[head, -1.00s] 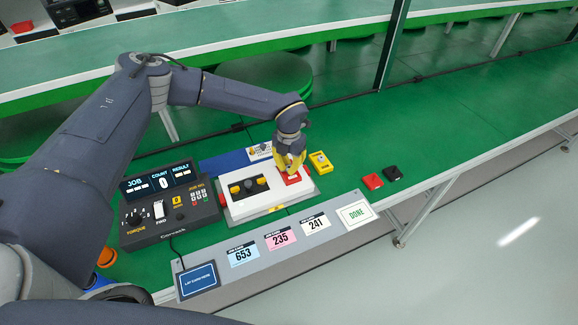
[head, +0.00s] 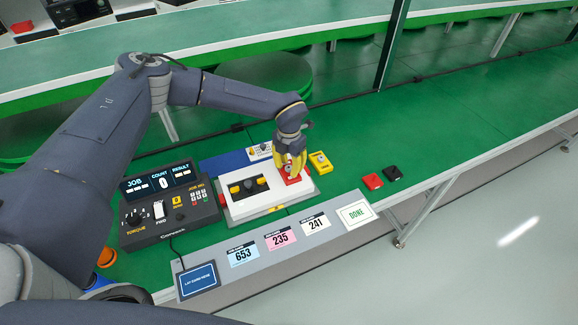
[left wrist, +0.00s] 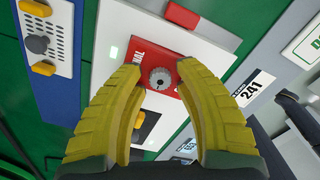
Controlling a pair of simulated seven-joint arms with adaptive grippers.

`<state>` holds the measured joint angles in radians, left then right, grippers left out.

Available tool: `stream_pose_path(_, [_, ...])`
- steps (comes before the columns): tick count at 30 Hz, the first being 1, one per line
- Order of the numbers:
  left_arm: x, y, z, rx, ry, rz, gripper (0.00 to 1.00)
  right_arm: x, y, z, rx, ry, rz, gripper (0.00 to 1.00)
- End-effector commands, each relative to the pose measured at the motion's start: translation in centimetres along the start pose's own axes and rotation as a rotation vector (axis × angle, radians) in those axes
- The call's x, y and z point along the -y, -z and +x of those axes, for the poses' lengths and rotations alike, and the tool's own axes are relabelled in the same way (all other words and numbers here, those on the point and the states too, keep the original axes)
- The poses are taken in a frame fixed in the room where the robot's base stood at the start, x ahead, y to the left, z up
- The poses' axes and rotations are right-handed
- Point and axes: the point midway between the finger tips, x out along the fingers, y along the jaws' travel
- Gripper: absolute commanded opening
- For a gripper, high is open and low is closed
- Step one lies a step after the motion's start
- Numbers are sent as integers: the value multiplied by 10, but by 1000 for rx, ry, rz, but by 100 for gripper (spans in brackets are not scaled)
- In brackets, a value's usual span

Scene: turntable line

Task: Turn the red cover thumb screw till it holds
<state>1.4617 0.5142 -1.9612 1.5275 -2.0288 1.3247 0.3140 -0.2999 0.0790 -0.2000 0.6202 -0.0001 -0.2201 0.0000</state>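The red cover (left wrist: 150,50) is a red plate on the white fixture (head: 237,211). In the left wrist view a grey knurled thumb screw (left wrist: 161,78) stands on it. My left gripper (head: 289,172) points down over the red cover in the head view. In the left wrist view its yellow fingers (left wrist: 161,72) stand apart, one on each side of the thumb screw. Gaps show between the fingertips and the screw, so it is not gripped. How far the screw is threaded in cannot be told. My right gripper is not in view.
The control box (head: 172,229), showing count 0, stands left of the fixture. A sloped panel with number cards (head: 280,238) lies in front. A small yellow box (head: 320,162) is close to the right of the gripper. Red (head: 372,181) and black (head: 392,173) blocks lie farther right.

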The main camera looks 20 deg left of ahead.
Motion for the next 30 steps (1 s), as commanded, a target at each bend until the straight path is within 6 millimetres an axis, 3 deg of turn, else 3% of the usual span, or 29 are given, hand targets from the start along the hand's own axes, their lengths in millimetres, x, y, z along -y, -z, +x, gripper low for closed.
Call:
stream_pose_path(3, [0, 0, 0, -1, 0, 0, 44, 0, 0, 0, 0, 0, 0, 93])
stream_pose_path(14, [0, 0, -7, -1, 0, 0, 44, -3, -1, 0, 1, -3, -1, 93])
stream_pose_path(30, [0, 0, -93, 0, 0, 0, 44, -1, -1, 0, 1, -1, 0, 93])
